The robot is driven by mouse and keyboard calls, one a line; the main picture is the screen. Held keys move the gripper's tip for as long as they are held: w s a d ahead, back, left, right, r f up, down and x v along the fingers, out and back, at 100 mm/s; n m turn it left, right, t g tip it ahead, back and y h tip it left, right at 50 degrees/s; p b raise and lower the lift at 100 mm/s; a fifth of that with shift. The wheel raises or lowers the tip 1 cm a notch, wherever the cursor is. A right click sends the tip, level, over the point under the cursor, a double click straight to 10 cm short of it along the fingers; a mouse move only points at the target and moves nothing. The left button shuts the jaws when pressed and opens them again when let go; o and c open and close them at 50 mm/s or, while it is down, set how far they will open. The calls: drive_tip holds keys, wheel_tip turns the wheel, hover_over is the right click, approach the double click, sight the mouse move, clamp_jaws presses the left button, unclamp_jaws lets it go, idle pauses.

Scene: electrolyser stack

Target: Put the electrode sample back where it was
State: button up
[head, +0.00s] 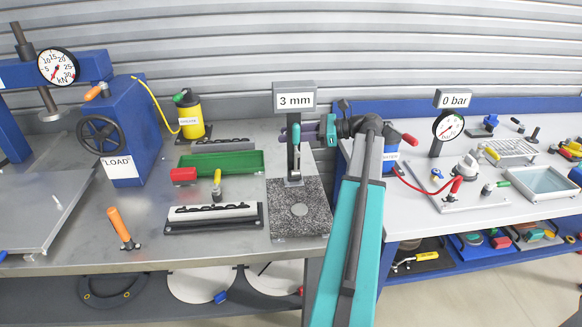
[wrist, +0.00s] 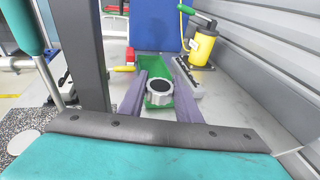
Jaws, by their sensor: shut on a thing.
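In the head view my gripper (head: 288,135) is at the height gauge, above the bench, and points left. The height gauge (head: 294,100) carries a "3 mm" sign and stands on a speckled granite plate (head: 285,225). A pale round spot (head: 300,210) shows on the plate.
The gauge's dark column (wrist: 88,50) is close on the left in the wrist view. A green tray (head: 245,160), a red block (head: 183,175), a black-and-white slotted rack (head: 213,215) and a yellow bottle (head: 190,117) stand left of the gauge. The bench front is mostly clear.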

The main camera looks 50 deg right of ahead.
drive_tip(key=shift+f+p, duration=0.35)
drive_tip(key=shift+f, duration=2.65)
drive_tip(key=shift+f, duration=0.1)
drive_tip(key=shift+f, duration=1.75)
drive_tip(key=shift+f+p, duration=0.45)
drive_tip(key=shift+f, duration=0.15)
drive_tip(key=o, duration=1.1)
drive_tip(key=shift+o, duration=0.2)
drive_tip(key=shift+r, duration=0.2)
drive_tip(key=shift+r, duration=0.2)
drive_tip(key=shift+s+d+r+b, duration=0.1)
drive_tip(key=shift+d+r+b, duration=0.1)
drive_tip(key=shift+b, duration=0.1)
drive_tip(key=b+v, duration=0.1)
drive_tip(key=v, duration=0.6)
drive_tip(key=shift+s, duration=0.1)
